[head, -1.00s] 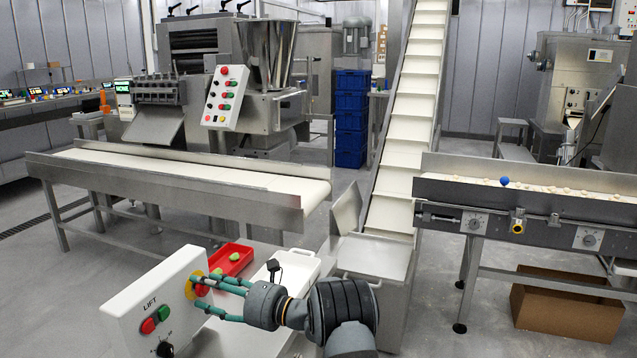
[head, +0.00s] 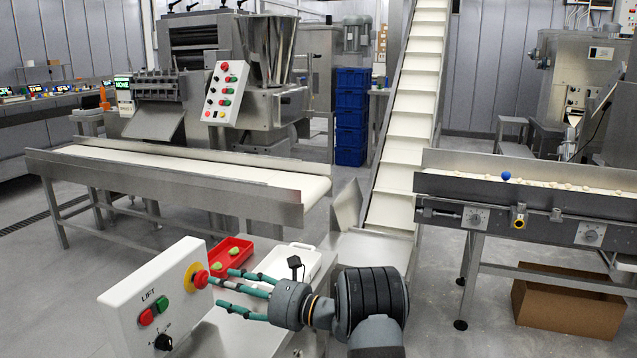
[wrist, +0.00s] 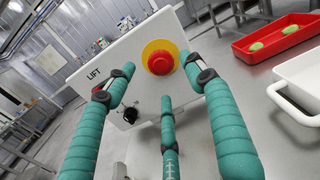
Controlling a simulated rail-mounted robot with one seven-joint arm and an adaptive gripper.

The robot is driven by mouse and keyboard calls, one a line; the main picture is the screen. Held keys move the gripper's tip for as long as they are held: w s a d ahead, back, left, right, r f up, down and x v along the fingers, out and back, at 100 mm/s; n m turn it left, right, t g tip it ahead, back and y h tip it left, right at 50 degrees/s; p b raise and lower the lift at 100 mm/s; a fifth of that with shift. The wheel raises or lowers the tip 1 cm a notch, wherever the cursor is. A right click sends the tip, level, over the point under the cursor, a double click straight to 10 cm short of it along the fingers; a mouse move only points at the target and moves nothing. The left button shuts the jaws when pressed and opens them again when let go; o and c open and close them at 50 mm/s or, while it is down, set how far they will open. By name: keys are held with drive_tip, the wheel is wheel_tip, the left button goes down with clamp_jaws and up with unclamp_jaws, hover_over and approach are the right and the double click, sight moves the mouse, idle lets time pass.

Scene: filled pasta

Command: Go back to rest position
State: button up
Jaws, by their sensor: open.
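My gripper (head: 232,288) is open and empty, with its teal fingers spread and pointing left at the lift control box (head: 150,312). In the wrist view, the fingers of my gripper (wrist: 160,85) frame the red emergency button (wrist: 160,60) on its yellow disc. The red button (head: 200,279) also shows in the head view, just left of the fingertips, with a small gap between them. The box carries green and red buttons and a black knob, partly hidden by a finger in the wrist view.
A red tray (head: 217,271) with green pasta pieces and a white tray (head: 283,266) stand behind my gripper. A long conveyor (head: 180,172) lies beyond. An inclined conveyor (head: 405,140) rises at centre. Right, another conveyor (head: 590,197) carries pieces and a blue ball (head: 505,176).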

drive_tip(key=shift+m, duration=0.6)
drive_tip(key=x, duration=0.2)
drive_tip(key=p+x, duration=0.1)
drive_tip(key=x, duration=0.1)
drive_tip(key=p+x, duration=0.1)
drive_tip(key=x, duration=0.1)
drive_tip(key=shift+w+r, duration=0.1)
drive_tip(key=shift+r, duration=0.3)
drive_tip(key=shift+m+p, duration=0.7)
drive_tip(key=shift+p, duration=0.1)
drive_tip(key=m+p, duration=0.6)
drive_tip(key=p, duration=0.4)
approach(206, 278)
drive_tip(key=x, duration=0.9)
drive_tip(key=shift+w+a+f, duration=0.25)
drive_tip(key=shift+f, duration=0.05)
